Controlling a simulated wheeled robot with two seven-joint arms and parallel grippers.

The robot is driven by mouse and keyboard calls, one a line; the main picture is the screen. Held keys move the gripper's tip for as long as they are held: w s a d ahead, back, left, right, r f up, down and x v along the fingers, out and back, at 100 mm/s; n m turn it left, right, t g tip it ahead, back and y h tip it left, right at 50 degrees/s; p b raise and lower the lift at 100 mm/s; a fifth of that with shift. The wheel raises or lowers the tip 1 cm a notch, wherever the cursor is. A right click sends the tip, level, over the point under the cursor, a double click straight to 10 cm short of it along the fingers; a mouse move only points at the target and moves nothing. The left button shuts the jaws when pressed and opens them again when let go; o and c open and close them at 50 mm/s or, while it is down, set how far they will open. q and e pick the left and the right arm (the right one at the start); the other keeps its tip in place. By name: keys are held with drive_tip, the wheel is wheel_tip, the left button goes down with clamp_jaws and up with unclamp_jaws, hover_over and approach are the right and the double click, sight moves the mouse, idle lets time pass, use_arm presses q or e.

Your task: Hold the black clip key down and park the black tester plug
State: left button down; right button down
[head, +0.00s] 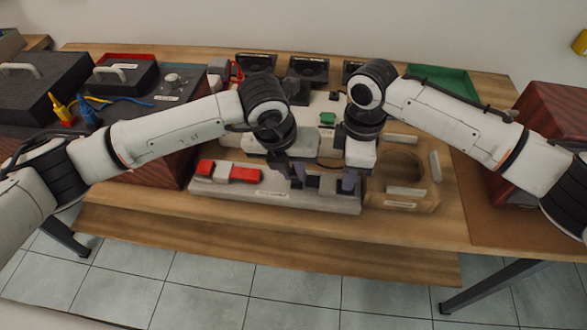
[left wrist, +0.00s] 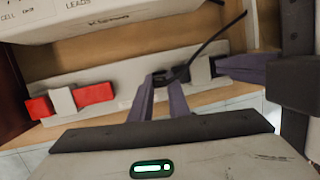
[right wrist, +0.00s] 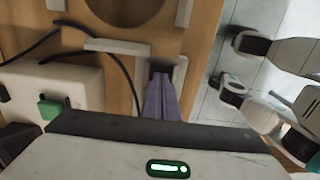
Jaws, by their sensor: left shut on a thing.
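A pale strip (head: 275,193) lies near the table's front edge, with red blocks (head: 245,174) at its left end and black parts (head: 312,181) at its right. My left gripper (head: 298,180) is shut on the black tester plug (left wrist: 181,73), low over the strip beside the grey block (left wrist: 201,72). A black cable (left wrist: 213,37) rises from the plug. I cannot tell whether the plug is seated. My right gripper (head: 348,182) points down at the strip's right end, fingers together. Its tips meet the black clip key (right wrist: 158,68) and partly hide it.
A wooden board with a round hole (head: 402,165) and pale bars lies right of the strip. A green tray (head: 440,80) is at the back right. The front table edge is clear.

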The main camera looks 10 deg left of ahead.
use_arm(q)
drive_tip(key=shift+s+d+r, duration=0.1)
drive_tip(key=shift+d+r, duration=0.3)
drive_tip(key=shift+r, duration=0.1)
use_arm(e)
drive_tip(key=shift+s+f, duration=0.1)
drive_tip(key=shift+f, duration=0.05)
use_arm(q)
drive_tip(key=shift+a, duration=0.1)
drive_tip(key=shift+a+r, duration=0.1)
drive_tip(key=shift+r, duration=0.2)
drive_tip(key=shift+a+r, duration=0.1)
drive_tip(key=shift+r, duration=1.25)
use_arm(e)
drive_tip(key=shift+r, duration=3.15)
